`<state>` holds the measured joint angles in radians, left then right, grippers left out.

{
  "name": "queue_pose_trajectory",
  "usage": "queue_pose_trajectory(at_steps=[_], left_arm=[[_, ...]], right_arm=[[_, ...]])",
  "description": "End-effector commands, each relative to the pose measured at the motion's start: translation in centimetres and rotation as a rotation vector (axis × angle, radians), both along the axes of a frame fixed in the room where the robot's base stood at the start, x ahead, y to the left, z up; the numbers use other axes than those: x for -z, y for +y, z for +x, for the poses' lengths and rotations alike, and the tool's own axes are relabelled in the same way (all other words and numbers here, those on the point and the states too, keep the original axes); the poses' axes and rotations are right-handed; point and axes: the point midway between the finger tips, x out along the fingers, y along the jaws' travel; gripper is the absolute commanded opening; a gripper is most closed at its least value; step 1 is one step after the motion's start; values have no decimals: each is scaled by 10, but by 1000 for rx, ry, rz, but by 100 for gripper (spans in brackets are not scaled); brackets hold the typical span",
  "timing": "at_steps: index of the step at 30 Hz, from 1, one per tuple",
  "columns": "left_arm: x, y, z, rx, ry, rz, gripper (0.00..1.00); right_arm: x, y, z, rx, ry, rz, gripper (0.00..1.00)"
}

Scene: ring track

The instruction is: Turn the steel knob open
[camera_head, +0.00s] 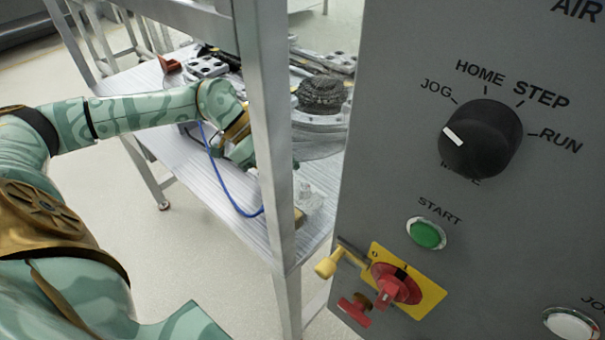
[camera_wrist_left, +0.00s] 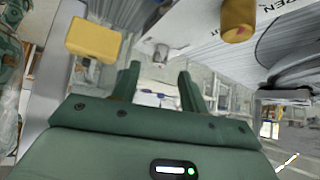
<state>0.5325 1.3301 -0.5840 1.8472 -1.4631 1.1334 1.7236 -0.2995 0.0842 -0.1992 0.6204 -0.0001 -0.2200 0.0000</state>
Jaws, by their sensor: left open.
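I cannot pick out the steel knob for certain. A small pale grey fitting (camera_head: 308,196) stands on the table just right of the steel post in the head view. A small greyish part (camera_wrist_left: 160,52) shows beyond the fingertips in the left wrist view; I cannot tell if it is the same piece. My left gripper (camera_wrist_left: 158,80) is open, with nothing visible between its fingers. In the head view my left gripper (camera_head: 246,155) is over the table, partly behind the post, and its fingertips are hidden. My right gripper is not in view.
The steel post (camera_head: 270,130) stands before the table (camera_head: 200,165). A blue cable (camera_head: 228,195) and a dark coiled part (camera_head: 322,94) lie there. A grey panel (camera_head: 390,170) with a black dial (camera_head: 482,138) fills the right. The wrist view shows a yellow block (camera_wrist_left: 92,40) and ochre cylinder (camera_wrist_left: 238,20).

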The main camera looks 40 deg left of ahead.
Motion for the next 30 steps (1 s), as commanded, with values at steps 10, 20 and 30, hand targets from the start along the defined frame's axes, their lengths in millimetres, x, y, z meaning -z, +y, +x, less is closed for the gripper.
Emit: queue_pose_trajectory(at_steps=[10,20,30], left_arm=[[34,-32,11,-1,-1,-1,44],[34,-33,11,-1,-2,1,36],[35,-33,11,4,0,1,0]], right_arm=[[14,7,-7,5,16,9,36],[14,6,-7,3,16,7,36],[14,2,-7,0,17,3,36]])
